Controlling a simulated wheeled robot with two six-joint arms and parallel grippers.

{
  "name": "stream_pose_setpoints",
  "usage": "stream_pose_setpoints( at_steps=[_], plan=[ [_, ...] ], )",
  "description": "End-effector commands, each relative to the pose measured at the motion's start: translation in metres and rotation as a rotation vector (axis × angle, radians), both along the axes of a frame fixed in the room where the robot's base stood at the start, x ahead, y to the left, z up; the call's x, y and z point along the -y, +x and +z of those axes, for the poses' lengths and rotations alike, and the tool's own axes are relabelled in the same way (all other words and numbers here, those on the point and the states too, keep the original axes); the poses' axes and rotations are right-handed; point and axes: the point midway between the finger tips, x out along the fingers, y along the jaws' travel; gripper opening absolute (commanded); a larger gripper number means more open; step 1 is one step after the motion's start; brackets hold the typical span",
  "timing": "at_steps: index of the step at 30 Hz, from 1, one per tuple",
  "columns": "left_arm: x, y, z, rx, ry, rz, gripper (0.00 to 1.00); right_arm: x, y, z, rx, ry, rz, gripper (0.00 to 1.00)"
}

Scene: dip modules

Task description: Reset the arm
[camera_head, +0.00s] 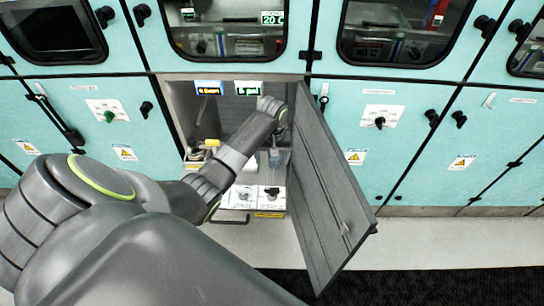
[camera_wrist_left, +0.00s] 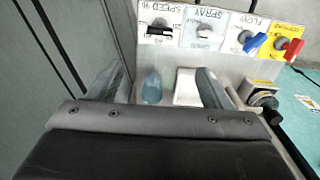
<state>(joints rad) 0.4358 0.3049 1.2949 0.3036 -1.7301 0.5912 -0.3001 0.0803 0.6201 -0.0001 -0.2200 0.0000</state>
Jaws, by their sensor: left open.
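My left arm (camera_head: 232,155) comes in from the left and reaches into an open grey compartment in the teal cabinet wall. Its wrist end is near the inner side of the open door (camera_head: 325,180). My left gripper (camera_wrist_left: 163,82) shows in the left wrist view with its two fingers apart. A bluish, bottle-like object (camera_wrist_left: 152,88) and a white block (camera_wrist_left: 187,88) show between the fingers, seemingly beyond them; I cannot tell whether anything touches. My right gripper is not in view.
In the wrist view, a control panel (camera_wrist_left: 222,33) carries labels SPEED, SPRAY and FLOW, a blue handle (camera_wrist_left: 256,42) and a red handle (camera_wrist_left: 292,48). The open door closes off the right side. Lit displays (camera_head: 247,88) hang at the compartment's top. The floor (camera_head: 440,240) in front is clear.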

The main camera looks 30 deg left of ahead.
Motion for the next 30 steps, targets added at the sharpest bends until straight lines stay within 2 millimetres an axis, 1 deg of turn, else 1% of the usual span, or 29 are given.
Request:
stream_pose_setpoints(
  at_steps=[11,14,17,20,21,23,24,26,27,29,30],
  plan=[
    [0.000,0.000,0.000,0.001,0.001,-0.001,0.73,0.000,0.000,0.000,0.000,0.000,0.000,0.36],
    [0.001,-0.008,-0.005,0.007,0.003,-0.017,0.73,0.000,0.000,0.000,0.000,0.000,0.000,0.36],
    [0.004,-0.030,-0.015,0.025,0.013,-0.063,0.73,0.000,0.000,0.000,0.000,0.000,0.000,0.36],
    [0.008,-0.063,-0.025,0.055,0.028,-0.133,0.73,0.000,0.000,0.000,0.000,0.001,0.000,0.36],
    [0.010,-0.078,-0.028,0.069,0.035,-0.164,0.73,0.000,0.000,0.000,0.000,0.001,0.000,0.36],
    [0.013,-0.101,-0.030,0.091,0.047,-0.207,0.73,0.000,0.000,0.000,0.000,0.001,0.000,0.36],
    [0.015,-0.116,-0.031,0.105,0.055,-0.235,0.73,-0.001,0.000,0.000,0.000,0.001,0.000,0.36],
    [0.017,-0.139,-0.029,0.127,0.069,-0.275,0.73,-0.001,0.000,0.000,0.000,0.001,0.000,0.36],
    [0.018,-0.155,-0.027,0.142,0.079,-0.300,0.73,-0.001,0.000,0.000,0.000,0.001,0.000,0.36],
    [0.021,-0.177,-0.021,0.164,0.093,-0.336,0.73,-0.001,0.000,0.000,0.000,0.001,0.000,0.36],
    [0.021,-0.192,-0.017,0.176,0.106,-0.358,0.73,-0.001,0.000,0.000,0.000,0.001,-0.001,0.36]
  ],
)
